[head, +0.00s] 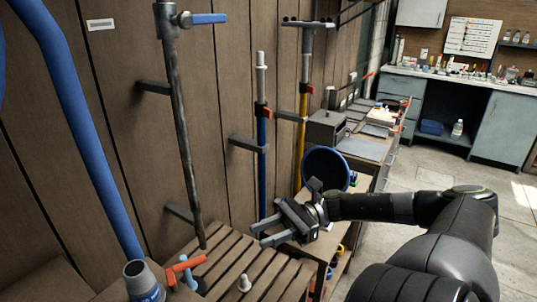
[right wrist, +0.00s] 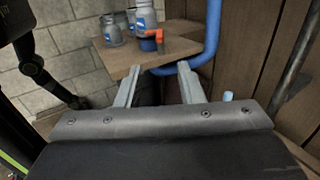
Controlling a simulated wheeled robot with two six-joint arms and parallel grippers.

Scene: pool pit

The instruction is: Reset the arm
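My right arm reaches in from the lower right of the head view, and its gripper (head: 264,232) points left above the edge of the slatted wooden bench (head: 215,262). The right gripper's two grey fingers are apart with nothing between them. They also show apart in the right wrist view (right wrist: 158,82), with a wooden shelf (right wrist: 160,46) beyond them. My left gripper does not show in the head view. A dark jointed arm at the left of the right wrist view looks like mine, but no gripper can be made out on it.
A steel pipe (head: 183,130) with a blue lever, and blue and yellow pipes, stand along the wooden wall. An orange-handled valve (head: 186,267) and a grey-blue container (head: 142,284) are at the lower left. A blue round bin (head: 326,169) is just behind the gripper. Open floor lies right.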

